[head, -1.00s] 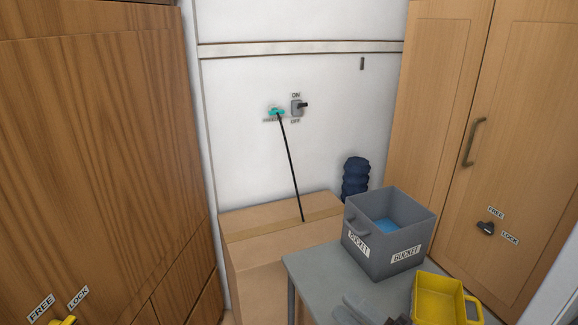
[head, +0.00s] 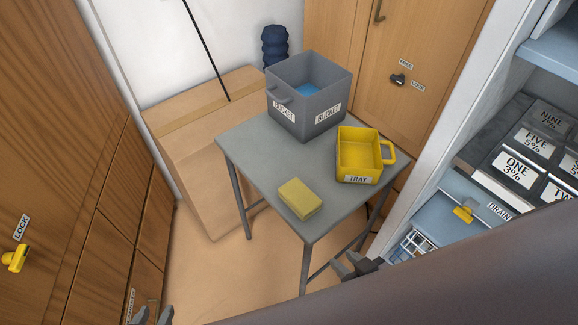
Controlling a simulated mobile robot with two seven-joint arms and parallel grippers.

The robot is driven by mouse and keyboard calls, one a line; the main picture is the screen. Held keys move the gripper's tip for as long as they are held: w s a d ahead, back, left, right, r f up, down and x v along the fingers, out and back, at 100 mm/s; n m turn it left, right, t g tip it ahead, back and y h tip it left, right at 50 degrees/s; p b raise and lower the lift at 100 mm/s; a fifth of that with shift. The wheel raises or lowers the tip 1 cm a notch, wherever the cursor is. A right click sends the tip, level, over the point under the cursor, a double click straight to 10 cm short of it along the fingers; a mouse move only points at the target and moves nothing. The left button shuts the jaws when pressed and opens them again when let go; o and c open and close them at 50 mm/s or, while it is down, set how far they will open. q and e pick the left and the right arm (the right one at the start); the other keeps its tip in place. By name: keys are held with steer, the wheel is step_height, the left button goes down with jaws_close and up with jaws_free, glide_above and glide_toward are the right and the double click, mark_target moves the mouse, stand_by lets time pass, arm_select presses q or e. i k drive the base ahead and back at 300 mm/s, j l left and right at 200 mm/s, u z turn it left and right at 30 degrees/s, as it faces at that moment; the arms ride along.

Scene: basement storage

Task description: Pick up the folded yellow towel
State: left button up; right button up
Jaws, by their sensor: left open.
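The folded yellow towel (head: 299,198) is a small flat block. It lies on the grey table (head: 258,150), near the table's front corner. My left gripper (head: 151,315) shows only its fingertips at the bottom edge, left of the table and well apart from the towel. Its fingers are spread with nothing between them. My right gripper (head: 350,266) is just beyond the table's front right side, lower right of the towel and not touching it. My dark arm hides part of it, and its finger gap is unclear.
A grey bucket (head: 290,118) with blue inside and a yellow tray (head: 346,176) stand on the table behind the towel. A cardboard box (head: 185,150) is at the back left. Wooden cabinets flank the space. Shelves with labelled dark blocks (head: 520,170) are on the right.

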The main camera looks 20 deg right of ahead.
mark_target(299, 199)
steer(key=z, duration=2.3)
steer(key=u, duration=1.5)
steer(key=j+u, duration=0.1)
steer(key=u, duration=0.15)
steer(key=i+j, duration=0.25)
steer(key=j+u, duration=0.05)
steer(key=j, duration=0.05)
